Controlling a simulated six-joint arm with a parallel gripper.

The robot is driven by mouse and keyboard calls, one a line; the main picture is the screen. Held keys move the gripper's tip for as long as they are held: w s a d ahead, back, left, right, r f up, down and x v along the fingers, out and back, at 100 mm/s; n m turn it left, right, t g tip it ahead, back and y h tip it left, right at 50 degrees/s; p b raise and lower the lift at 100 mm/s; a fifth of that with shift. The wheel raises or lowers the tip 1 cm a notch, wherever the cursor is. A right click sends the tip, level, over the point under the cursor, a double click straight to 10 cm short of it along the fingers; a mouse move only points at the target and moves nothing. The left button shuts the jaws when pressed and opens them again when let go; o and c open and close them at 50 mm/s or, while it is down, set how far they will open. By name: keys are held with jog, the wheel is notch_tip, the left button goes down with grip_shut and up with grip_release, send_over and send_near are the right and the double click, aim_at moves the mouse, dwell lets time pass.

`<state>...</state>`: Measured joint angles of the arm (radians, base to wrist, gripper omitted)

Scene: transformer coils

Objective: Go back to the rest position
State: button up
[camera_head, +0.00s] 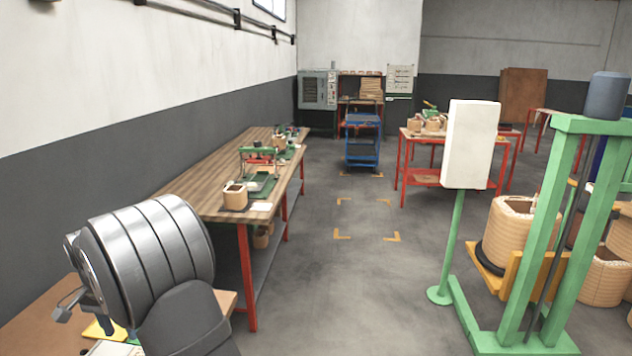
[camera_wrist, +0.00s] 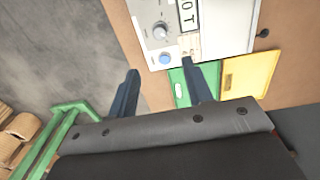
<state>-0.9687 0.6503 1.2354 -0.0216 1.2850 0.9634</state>
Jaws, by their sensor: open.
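My gripper (camera_wrist: 162,88) shows in the wrist view with its two dark fingers spread apart and nothing between them. Below the fingers are a brown table top (camera_wrist: 120,20) and grey floor. In the head view my arm bulks large at the lower left, and the gripper's fingers are mostly hidden behind it.
A green plate (camera_wrist: 208,74) and a yellow plate (camera_wrist: 249,74) lie beside the panel. A long wooden workbench (camera_head: 215,190) runs along the left wall. A green lifting frame (camera_head: 535,230) and a white board on a post (camera_head: 470,145) stand right. The middle floor is clear.

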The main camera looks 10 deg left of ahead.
jog(key=f, duration=1.4)
jog(key=shift+d+f, duration=0.15)
jog(key=shift+d, duration=0.1)
